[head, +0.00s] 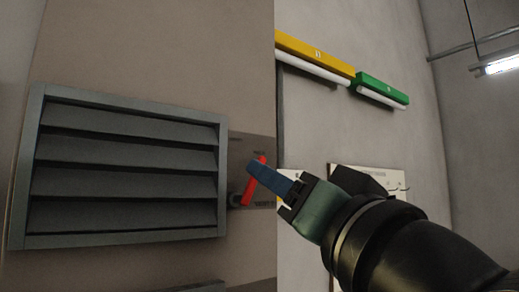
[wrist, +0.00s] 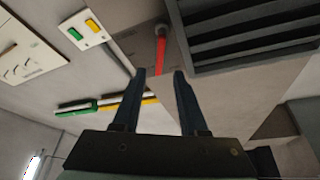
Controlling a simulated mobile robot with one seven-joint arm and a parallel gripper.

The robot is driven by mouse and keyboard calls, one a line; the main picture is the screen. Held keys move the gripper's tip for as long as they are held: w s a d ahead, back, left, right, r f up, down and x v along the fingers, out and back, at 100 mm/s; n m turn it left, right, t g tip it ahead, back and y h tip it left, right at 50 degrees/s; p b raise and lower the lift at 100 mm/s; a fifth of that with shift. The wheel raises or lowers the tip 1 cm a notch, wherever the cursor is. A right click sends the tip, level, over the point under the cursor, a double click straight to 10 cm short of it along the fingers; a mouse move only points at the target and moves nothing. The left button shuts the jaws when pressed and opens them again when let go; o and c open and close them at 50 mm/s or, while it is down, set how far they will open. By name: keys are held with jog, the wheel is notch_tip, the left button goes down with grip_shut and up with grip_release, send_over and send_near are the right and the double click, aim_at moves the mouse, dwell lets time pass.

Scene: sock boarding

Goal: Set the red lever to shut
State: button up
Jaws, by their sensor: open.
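The red lever (head: 254,182) is mounted on a dark plate (head: 262,150) on the wall, just right of a grey louvred vent. In the head view it stands tilted, its upper end leaning right and its lower end at a dark pivot. My gripper (head: 256,172) overlaps the lever in the head view; its blue fingers hide part of it. In the wrist view my gripper (wrist: 160,76) has its two fingers apart, and the lever (wrist: 161,50) lies beyond the tips, roughly in line with the gap. I cannot tell whether a finger touches it. Plate lettering is too small to read.
The louvred vent (head: 125,165) stands out left of the lever. A switch plate with green and yellow buttons (wrist: 84,30) and a white panel (wrist: 28,50) are nearby. Yellow (head: 315,55) and green (head: 382,89) bars with white tubes are higher on the wall.

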jog(key=shift+p+x, duration=1.2)
jog(key=shift+x, duration=1.65)
jog(key=shift+f, duration=0.1)
grip_shut()
